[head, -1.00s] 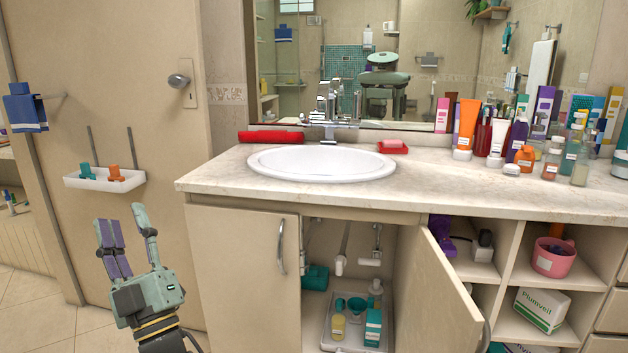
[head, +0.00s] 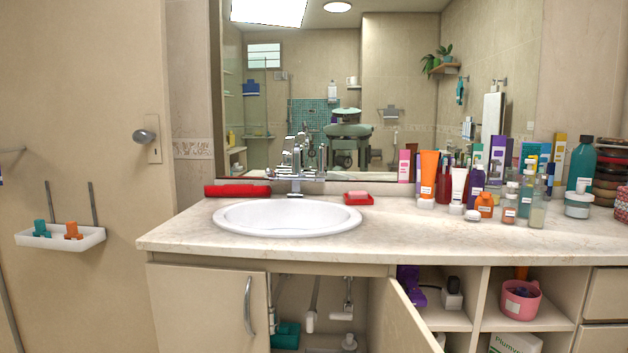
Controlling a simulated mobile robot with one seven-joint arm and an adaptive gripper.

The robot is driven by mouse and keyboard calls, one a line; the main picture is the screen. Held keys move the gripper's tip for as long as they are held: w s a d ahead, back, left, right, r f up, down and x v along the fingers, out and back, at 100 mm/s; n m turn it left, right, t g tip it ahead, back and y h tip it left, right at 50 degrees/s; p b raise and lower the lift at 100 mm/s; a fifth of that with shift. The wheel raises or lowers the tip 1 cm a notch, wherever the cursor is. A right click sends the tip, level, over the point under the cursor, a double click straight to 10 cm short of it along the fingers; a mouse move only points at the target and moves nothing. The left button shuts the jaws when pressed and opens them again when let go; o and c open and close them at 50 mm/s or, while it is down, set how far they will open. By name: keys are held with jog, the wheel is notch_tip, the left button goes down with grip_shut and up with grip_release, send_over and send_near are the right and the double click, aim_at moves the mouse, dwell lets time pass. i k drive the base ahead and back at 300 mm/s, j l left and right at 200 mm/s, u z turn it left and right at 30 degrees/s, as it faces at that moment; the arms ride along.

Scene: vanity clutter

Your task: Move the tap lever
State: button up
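The chrome tap (head: 296,165) stands at the back rim of the white oval sink (head: 290,217), close in front of the mirror. Its lever is hard to tell apart from the tap body and its reflection behind it. My gripper is not in this view, so its state and its distance from the tap are hidden.
A red rolled item (head: 237,190) and a red soap dish (head: 358,198) flank the tap on the counter (head: 420,225). Several bottles (head: 428,175) crowd the counter's right side. A cabinet door (head: 397,318) hangs open below. The counter's front is clear.

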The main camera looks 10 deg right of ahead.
aim_at(321, 175)
jog(key=j+z, duration=0.1)
jog(key=z, duration=0.5)
jog(key=i+j+z, duration=0.1)
jog(key=j+z, duration=0.7)
jog(key=j, duration=0.25)
jog(key=i+j, duration=0.1)
jog(key=j, duration=0.35)
jog(key=i+j+z, duration=0.1)
jog(key=j, duration=0.4)
jog(key=i+j, duration=0.1)
jog(key=j, duration=0.4)
jog(key=i+j, duration=0.55)
